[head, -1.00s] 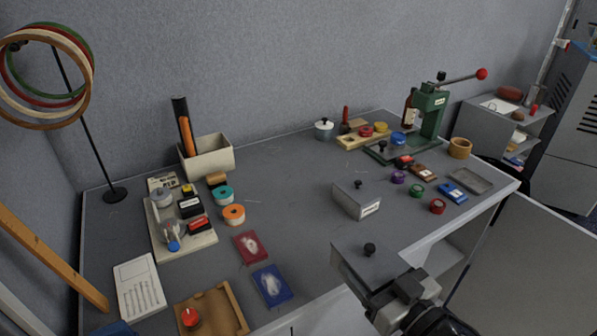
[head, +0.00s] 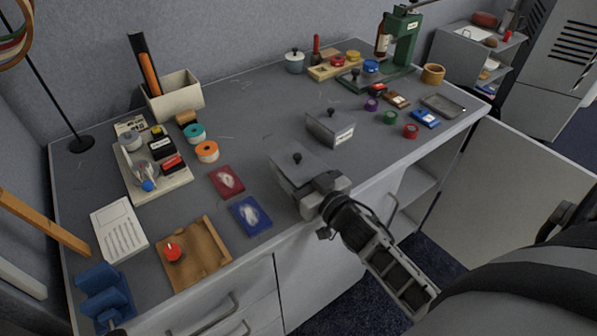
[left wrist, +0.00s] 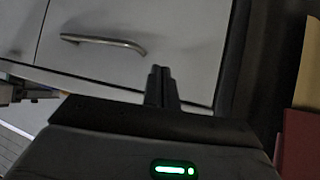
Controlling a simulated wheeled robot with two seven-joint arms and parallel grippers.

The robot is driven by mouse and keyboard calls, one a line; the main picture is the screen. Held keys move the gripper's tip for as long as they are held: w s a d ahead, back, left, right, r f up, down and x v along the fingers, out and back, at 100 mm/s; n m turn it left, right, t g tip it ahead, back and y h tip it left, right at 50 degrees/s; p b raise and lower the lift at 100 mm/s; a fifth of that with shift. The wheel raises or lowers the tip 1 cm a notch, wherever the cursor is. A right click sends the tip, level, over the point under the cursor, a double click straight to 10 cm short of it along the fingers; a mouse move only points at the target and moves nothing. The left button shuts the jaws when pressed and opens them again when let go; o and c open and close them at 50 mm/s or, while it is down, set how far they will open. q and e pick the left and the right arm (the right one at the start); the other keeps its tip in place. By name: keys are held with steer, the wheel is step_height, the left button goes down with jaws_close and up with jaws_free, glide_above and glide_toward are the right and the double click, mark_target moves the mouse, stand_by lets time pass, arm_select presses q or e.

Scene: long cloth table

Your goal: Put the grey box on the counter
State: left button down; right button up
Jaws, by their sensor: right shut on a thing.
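A grey box with a black knob on top (head: 297,172) is in my right gripper (head: 322,190), at the front edge of the counter (head: 290,95) in the head view. The gripper is shut on the box's near side. I cannot tell whether the box's underside touches the counter. A second grey box with a black knob and a white label (head: 328,130) stands on the counter just behind it. My left gripper (left wrist: 160,80) shows in the left wrist view with its fingers together and nothing between them, in front of a drawer handle (left wrist: 103,42).
Left of the held box lie a blue packet (head: 250,216), a red packet (head: 227,181) and a brown tray (head: 205,255). Coloured rolls and a green press (head: 403,40) stand at the right. A cabinet door (head: 525,185) hangs open. Bare counter lies left of the second box.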

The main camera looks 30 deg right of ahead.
steer(key=shift+w+f, duration=0.3)
steer(key=shift+f, duration=0.15)
steer(key=o, duration=1.4)
